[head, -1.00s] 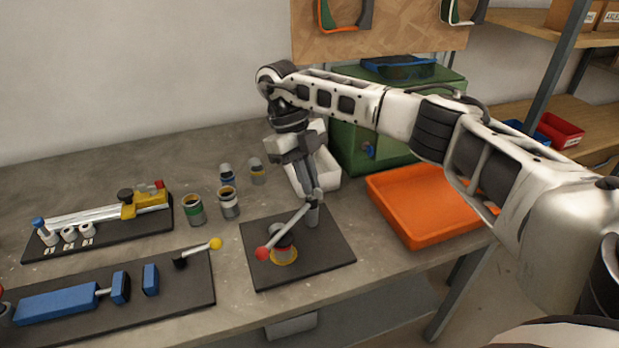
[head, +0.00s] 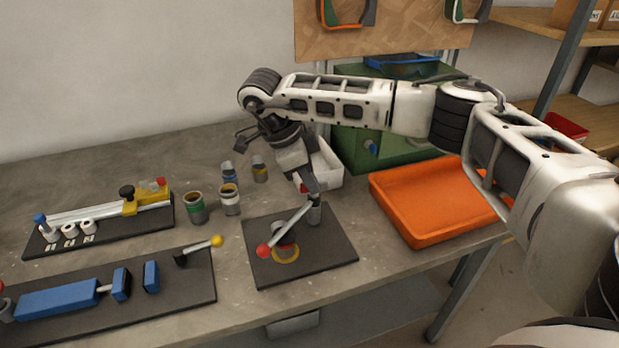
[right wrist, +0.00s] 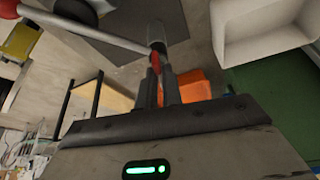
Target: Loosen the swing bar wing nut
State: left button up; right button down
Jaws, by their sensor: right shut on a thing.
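The swing bar (head: 291,225) is a grey rod with a red ball at its lower left end, over a dark square base plate (head: 335,256). It runs to an upright grey post (head: 314,211), and a ringed grey cylinder (head: 284,241) stands under the bar. My right gripper (head: 308,190) is tilted just above the post. In the right wrist view its fingers (right wrist: 161,88) are shut on a small red piece (right wrist: 160,95), which looks like the wing nut, at the post end of the bar (right wrist: 95,30). The fingers hide most of the nut. My left gripper is out of view.
Several small cans (head: 195,210) stand to the left. Two other dark jigs (head: 120,229) fill the left side. A green box (head: 362,163) stands at the back.

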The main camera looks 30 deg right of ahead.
jog(key=shift+n+t, duration=0.5)
jog(key=shift+n, duration=0.7)
jog(key=c, duration=1.6)
grip_release()
jog(key=shift+o, duration=0.2)
jog(key=shift+a+r, duration=0.1)
jog(key=shift+a+r, duration=0.1)
jog(key=shift+r, duration=0.25)
jog(key=v, duration=1.5)
jog(key=shift+a, duration=0.15)
